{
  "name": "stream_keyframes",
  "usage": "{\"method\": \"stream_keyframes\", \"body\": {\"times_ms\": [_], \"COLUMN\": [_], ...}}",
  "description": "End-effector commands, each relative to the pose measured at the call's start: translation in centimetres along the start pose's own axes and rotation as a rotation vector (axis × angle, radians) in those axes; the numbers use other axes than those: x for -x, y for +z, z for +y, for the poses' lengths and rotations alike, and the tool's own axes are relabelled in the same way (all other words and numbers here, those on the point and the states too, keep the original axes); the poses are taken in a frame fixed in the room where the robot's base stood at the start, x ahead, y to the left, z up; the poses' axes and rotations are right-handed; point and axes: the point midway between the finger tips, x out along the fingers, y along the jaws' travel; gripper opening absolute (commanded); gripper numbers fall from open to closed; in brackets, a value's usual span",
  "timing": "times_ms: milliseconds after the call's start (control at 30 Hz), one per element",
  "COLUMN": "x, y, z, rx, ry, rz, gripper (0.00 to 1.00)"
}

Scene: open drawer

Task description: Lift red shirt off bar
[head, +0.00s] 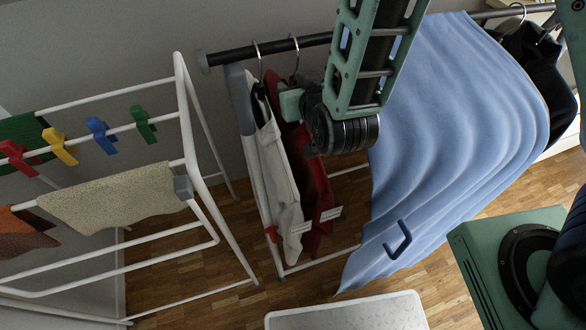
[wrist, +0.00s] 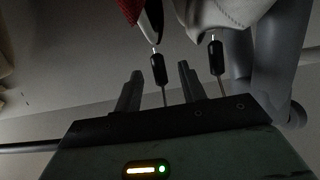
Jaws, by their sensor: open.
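The red shirt (head: 316,185) hangs on a hanger from the dark bar (head: 310,41), just right of a white garment (head: 275,165). My arm covers part of the red shirt in the head view. My gripper (wrist: 160,72) is open and empty, close to the hanger hooks below the bar. In the wrist view, the hook of the red shirt's hanger (wrist: 160,68) appears between the two fingers, and contact cannot be seen. A bit of the red shirt (wrist: 130,9) shows at the top. The white garment's hook (wrist: 216,58) is outside the right finger.
A large blue cloth (head: 440,130) hangs over the bar to the right, with a dark garment (head: 536,80) beyond it. A white drying rack (head: 181,110) with colored clips and cloths stands at the left. A pale surface (head: 345,315) lies at the bottom.

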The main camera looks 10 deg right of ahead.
Motion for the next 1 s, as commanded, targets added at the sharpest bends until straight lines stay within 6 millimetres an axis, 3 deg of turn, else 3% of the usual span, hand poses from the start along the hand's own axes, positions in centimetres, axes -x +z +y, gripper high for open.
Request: {"method": "stream_keyframes", "body": {"times_ms": [300, 333, 467, 500, 1000], "x": [-0.91, -0.91, -0.9, -0.89, -0.57], "y": [0.03, 0.04, 0.04, 0.04, -0.88], "z": [0.07, 0.07, 0.06, 0.06, 0.03], "rx": [0.0, 0.0, 0.0, 0.0, -0.001], "ry": [0.001, 0.001, 0.001, 0.001, 0.0], "rz": [0.0, 0.0, 0.0, 0.0, 0.003], "gripper": [0.41, 0.38, 0.02, 0.0, 0.0]}}
